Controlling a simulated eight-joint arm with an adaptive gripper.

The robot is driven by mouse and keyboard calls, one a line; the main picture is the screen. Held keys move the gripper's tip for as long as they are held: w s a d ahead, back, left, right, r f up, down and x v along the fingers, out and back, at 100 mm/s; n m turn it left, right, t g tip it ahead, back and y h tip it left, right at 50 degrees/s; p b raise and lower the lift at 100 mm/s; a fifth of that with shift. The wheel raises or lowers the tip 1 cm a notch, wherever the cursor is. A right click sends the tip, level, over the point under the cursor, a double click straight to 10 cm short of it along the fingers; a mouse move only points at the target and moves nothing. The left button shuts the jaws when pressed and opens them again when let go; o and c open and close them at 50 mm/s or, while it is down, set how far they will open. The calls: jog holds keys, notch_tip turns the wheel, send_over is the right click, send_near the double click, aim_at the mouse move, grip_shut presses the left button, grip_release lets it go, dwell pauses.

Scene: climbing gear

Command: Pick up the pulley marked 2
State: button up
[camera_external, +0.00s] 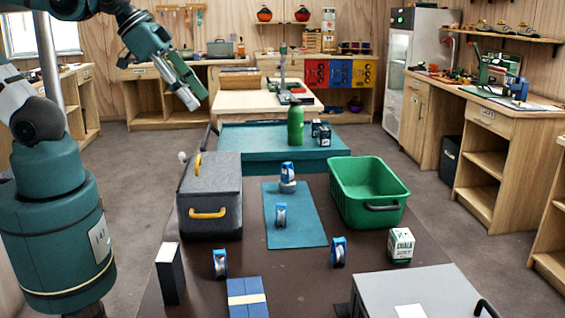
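Several small blue-and-silver pulleys stand on the dark table. One pulley (287,171) is at the back of the blue mat (303,231), on a small pale base. Another pulley (281,215) stands mid-mat. A third pulley (220,263) is at the front left, and another pulley (338,252) is at the front right, both off the mat. Their marks are too small to read, so I cannot tell which is marked 2. My gripper (190,101) hangs high at the upper left, well away from all the pulleys. Its finger opening is not clear.
A grey case (211,192) stands left of the mat. A green bin (371,181) stands right of it. A chalk box (400,245), a dark upright block (170,274), a blue box (246,297) and a grey case (421,292) surround the front pulleys.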

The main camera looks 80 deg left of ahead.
jog(key=w+m, duration=0.1)
jog(key=m+g, duration=0.7)
jog(key=m, duration=1)
send_over(281, 204)
notch_tip(281, 204, down, 23)
jog(key=shift+f+b, duration=0.1)
jog(key=shift+b, duration=0.35)
jog(key=shift+w+f+m, duration=0.15)
jog(key=shift+f+m, duration=0.35)
jog(key=shift+f, duration=0.1)
jog(key=shift+f, duration=0.1)
jog(key=shift+f, duration=1.2)
jog(key=shift+f, duration=0.1)
jog(key=shift+f+b, duration=0.55)
jog(key=shift+f, duration=1.95)
